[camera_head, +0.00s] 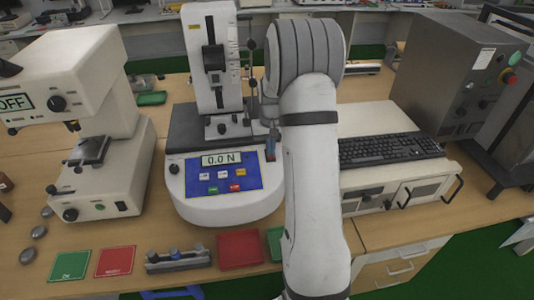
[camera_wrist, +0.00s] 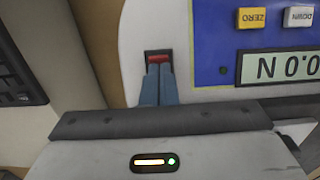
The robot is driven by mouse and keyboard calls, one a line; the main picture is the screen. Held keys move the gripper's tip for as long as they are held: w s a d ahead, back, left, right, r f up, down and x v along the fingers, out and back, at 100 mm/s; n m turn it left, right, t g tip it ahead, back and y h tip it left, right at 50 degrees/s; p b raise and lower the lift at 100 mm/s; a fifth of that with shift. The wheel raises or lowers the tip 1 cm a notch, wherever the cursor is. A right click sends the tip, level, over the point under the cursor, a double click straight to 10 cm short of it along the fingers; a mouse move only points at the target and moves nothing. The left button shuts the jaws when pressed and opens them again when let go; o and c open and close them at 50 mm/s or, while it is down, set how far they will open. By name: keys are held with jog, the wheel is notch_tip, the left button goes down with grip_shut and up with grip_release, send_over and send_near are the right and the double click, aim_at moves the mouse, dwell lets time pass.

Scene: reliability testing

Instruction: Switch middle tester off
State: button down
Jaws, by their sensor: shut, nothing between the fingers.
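The middle tester (camera_head: 190,200) is white with a blue panel and stands in the centre of the head view. Its display (camera_head: 221,158) reads 0.0 N; the display (camera_wrist: 285,66) shows upside down in the wrist view. A red rocker switch (camera_wrist: 157,58) in a dark frame sits beside the blue panel. My gripper (camera_wrist: 158,72) is shut and empty, its blue fingertips together right at the switch. I cannot tell whether they touch it. In the head view my gripper (camera_head: 271,150) is partly hidden by my arm, at the tester's right side.
A left tester (camera_head: 75,75) has a display reading OFF. A grey machine (camera_head: 450,75) stands at the right, with a keyboard (camera_head: 390,149) beside it. Green (camera_head: 71,265) and red (camera_head: 115,262) plates lie along the front table edge. A tall column (camera_head: 212,60) rises behind the panel.

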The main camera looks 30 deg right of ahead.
jog(key=shift+r+p, duration=1.95)
jog(key=shift+r, duration=1.45)
jog(key=s+a+r+n+t, duration=0.2)
jog(key=s+a+r, duration=0.9)
jog(key=s+r, duration=0.15)
jog(key=s+a, duration=0.3)
jog(key=s, duration=0.4)
jog(key=s+a+n+t+b, duration=0.1)
jog(key=s+a, duration=0.2)
jog(key=s, duration=0.4)
jog(key=shift+s+a, duration=0.15)
jog(key=shift+s, duration=0.15)
